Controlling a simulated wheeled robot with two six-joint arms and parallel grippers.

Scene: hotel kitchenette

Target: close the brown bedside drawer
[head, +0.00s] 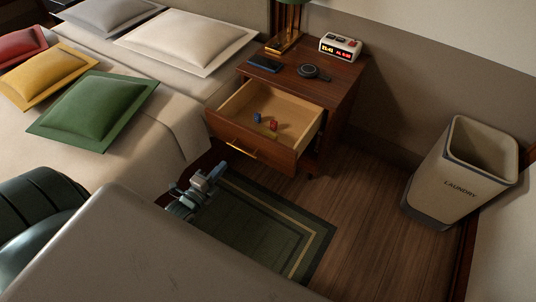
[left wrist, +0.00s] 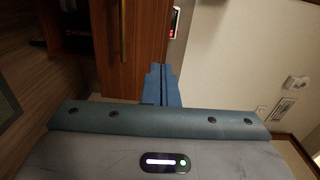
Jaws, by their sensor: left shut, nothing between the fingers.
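The brown bedside drawer (head: 237,148) is pulled out of the wooden nightstand (head: 338,92), with its inside and a few small coloured items showing. A brass handle (head: 242,147) runs along its front. My left gripper (head: 218,170) is shut and empty, low in front of the drawer front, near the handle's left end; I cannot tell whether it touches. In the left wrist view, the shut blue fingers (left wrist: 161,85) point toward the brown wooden front (left wrist: 146,45), where a brass handle (left wrist: 122,30) shows. My right gripper is not in view.
A phone (head: 264,63), a round black item (head: 314,72), a clock (head: 340,47) and a lamp stand on the nightstand. The bed (head: 130,160) is at left. A laundry bin (head: 462,175) stands at right. A dark green rug (head: 262,225) lies on the floor.

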